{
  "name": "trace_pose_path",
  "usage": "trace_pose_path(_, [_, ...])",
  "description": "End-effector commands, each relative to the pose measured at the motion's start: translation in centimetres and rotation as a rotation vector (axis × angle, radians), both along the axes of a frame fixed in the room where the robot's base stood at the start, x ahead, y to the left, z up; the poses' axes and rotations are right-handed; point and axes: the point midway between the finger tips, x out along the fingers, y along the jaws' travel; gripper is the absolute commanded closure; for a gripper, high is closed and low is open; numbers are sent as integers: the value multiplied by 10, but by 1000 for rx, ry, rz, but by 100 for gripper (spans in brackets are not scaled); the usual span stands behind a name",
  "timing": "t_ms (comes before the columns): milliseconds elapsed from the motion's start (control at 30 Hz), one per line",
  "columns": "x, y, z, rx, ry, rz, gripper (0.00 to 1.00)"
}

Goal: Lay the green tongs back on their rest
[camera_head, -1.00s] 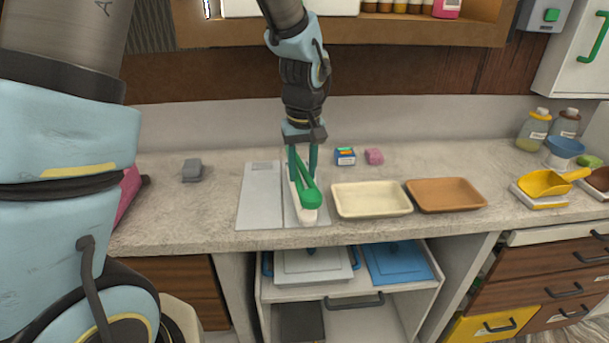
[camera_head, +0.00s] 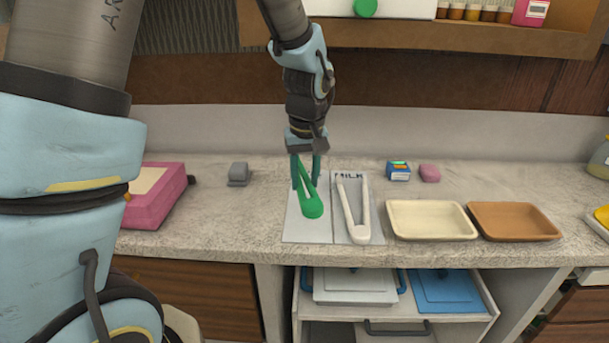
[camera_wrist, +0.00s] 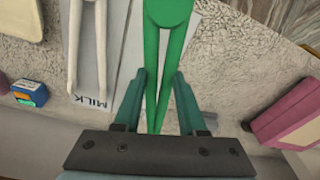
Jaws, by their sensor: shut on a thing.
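My gripper (camera_head: 306,180) is shut on the green tongs (camera_head: 312,207), holding them near their narrow ends, with the broad end toward the counter's front. In the wrist view the green tongs (camera_wrist: 165,50) run between my two fingers (camera_wrist: 160,100). The tongs are over the left half of a pale grey two-part rest (camera_head: 307,232). I cannot tell whether they touch it. White tongs (camera_head: 358,233) lie on the right half, marked MILK, and also show in the wrist view (camera_wrist: 84,50).
A cream tray (camera_head: 432,220) and an orange-brown tray (camera_head: 514,221) stand right of the rest. A small blue box (camera_head: 398,172) and a pink block (camera_head: 429,173) are behind. A grey block (camera_head: 238,174) and a pink box (camera_head: 152,195) stand left. Counter between pink box and rest is clear.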

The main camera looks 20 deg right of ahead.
Motion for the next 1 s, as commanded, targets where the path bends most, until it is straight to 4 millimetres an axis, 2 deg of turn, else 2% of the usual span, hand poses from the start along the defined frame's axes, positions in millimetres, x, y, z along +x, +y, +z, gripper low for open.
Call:
trace_pose_path(33, [0,0,-11,1,1,0,100])
trace_pose_path(100, [0,0,-19,1,1,0,100])
trace_pose_path(600, [0,0,-73,0,0,0,100])
trace_pose_path(767, [0,0,-80,0,0,1,100])
trace_pose_path(1000, [0,0,-79,0,0,1,100])
